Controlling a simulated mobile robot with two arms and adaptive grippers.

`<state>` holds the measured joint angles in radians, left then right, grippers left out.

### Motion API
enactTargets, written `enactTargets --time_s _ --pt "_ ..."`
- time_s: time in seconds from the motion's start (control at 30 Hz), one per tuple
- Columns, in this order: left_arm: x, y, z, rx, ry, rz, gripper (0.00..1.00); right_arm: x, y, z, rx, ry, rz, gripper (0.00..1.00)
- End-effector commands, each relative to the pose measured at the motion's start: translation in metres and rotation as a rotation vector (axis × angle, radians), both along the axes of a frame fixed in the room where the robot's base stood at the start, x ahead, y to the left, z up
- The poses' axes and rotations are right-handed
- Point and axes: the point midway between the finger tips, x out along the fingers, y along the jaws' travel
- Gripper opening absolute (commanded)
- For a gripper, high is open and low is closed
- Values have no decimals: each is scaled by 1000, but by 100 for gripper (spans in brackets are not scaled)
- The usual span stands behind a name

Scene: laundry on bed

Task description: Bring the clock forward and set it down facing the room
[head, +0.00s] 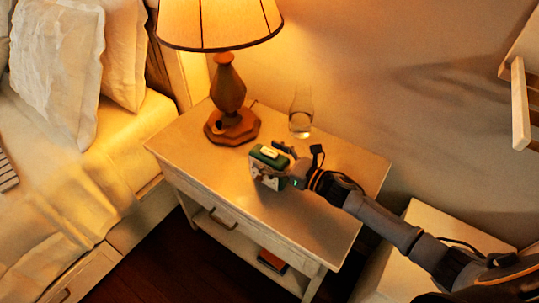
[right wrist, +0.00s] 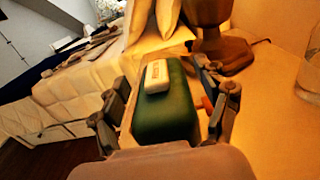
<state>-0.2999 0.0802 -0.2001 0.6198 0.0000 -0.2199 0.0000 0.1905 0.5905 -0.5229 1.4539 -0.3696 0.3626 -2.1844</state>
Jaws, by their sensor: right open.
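The clock (head: 267,158) is a small green box with a pale button on top. It stands upright on the nightstand (head: 305,222), right of the lamp base. Its pale side with dark marks shows toward the front of the nightstand in the head view. My right gripper (head: 280,163) reaches it from the right. In the right wrist view, the clock's green top (right wrist: 168,108) lies between the open fingers of my right gripper (right wrist: 165,112), one on each side. I cannot tell whether either finger touches it. My left gripper is out of view.
A lit lamp (head: 228,92) stands behind and left of the clock. A clear glass (head: 301,112) stands behind and right of it, near my arm. The nightstand's front and right parts are clear. The bed (head: 75,205) is at the left.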

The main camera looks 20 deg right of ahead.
Motion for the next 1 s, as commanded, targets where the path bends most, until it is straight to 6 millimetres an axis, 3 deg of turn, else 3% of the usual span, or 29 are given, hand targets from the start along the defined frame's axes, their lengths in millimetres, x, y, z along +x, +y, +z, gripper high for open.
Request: enactTargets --time_s 0.2,0.7,1.0 --pt "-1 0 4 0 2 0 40 -1 -1 3 0 1 0 75" --pt "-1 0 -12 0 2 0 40 -76 -58 0 -1 3 0 75" --pt "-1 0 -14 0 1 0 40 -94 -74 2 1 1 0 75"
